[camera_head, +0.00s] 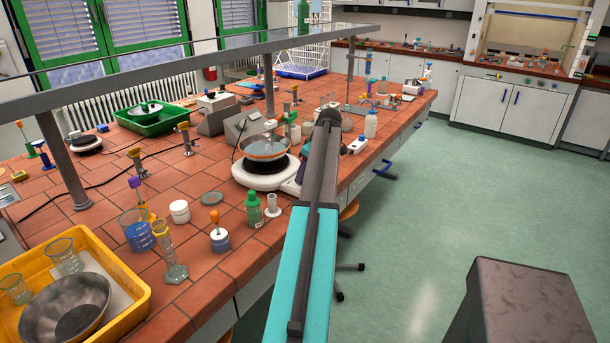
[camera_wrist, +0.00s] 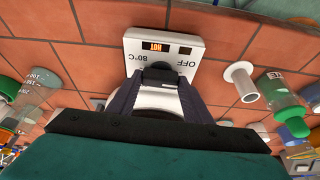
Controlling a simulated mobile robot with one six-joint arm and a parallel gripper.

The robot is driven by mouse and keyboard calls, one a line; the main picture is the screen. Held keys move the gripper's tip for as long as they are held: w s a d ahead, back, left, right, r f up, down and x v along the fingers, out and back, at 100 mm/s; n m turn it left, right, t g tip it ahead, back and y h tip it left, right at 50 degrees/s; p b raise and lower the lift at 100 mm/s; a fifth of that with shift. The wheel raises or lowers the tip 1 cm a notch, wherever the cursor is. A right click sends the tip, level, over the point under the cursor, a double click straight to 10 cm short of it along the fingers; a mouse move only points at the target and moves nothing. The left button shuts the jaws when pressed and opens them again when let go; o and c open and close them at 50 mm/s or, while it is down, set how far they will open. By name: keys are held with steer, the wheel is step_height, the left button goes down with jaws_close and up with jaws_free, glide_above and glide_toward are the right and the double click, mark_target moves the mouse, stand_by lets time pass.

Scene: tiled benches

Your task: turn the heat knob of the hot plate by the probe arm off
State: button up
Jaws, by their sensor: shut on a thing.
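The hot plate (camera_head: 256,182) is white with a round dark top, and a wide dish with a metal rim stands on it. In the wrist view its white front panel (camera_wrist: 191,66) appears upside down, with "OFF", "80°C" and an orange lit "HOT" display. My gripper (camera_wrist: 158,82) is at this panel, its two dark fingers shut on the black heat knob (camera_wrist: 158,73). The knob is partly hidden between the fingers, and I cannot read where it points. In the head view my arm hides the gripper and knob.
A green-capped bottle (camera_head: 254,210) and a small white spool-shaped stand (camera_head: 272,206) stand close in front of the hot plate. A yellow tray (camera_head: 128,303) with a bowl and beakers is at the near left. A shelf on posts (camera_head: 64,160) spans the bench. The floor at right is mostly clear.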

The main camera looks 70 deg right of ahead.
steer(key=shift+w+d+n, duration=0.1)
steer(key=shift+n, duration=0.2)
steer(key=o, duration=1.1)
steer(key=shift+c, duration=0.2)
steer(key=b+v, duration=0.2)
steer(key=v, duration=1.2)
steer(key=shift+b, duration=0.4)
steer(key=shift+f, duration=0.1)
